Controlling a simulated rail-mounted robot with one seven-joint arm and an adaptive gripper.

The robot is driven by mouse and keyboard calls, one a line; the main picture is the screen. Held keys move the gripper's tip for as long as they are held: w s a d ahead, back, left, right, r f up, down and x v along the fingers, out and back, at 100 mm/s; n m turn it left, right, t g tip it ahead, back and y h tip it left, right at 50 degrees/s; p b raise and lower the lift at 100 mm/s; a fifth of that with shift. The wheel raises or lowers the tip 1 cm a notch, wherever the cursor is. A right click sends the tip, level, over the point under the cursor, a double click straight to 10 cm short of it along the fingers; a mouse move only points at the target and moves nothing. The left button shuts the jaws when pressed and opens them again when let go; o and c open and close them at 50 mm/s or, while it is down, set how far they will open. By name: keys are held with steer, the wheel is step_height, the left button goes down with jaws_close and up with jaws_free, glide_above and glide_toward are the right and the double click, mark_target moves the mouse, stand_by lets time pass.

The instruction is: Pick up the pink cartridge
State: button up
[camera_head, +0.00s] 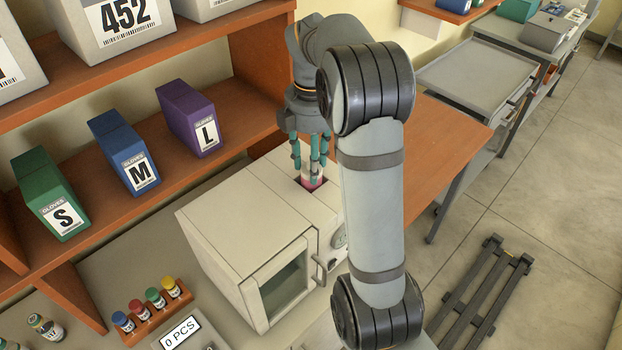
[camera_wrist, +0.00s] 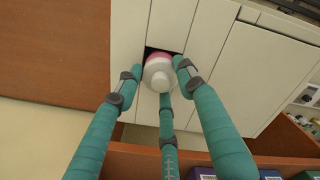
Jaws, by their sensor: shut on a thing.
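The pink cartridge (camera_wrist: 158,75) has a white top with a round knob and a pink band. It sits at a square dark opening in the top of the white incubator (camera_head: 251,206). In the head view a bit of the cartridge (camera_head: 312,184) shows pink and pale between the fingers. My gripper (camera_head: 309,165) comes down from above with its teal fingers closed around the cartridge. In the wrist view the three fingers touch or nearly touch its sides. The cartridge's lower part is hidden, so how deep it sits in the opening cannot be told.
Glove boxes in green (camera_head: 51,194), blue (camera_head: 124,152) and purple (camera_head: 190,118) stand on the wooden shelf to the left. A rack (camera_head: 158,318) of colour-capped vials and a counting scale (camera_head: 180,332) are in front. An orange-brown tabletop (camera_head: 430,145) lies clear to the right.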

jaws_close()
steer(key=shift+r, duration=0.15)
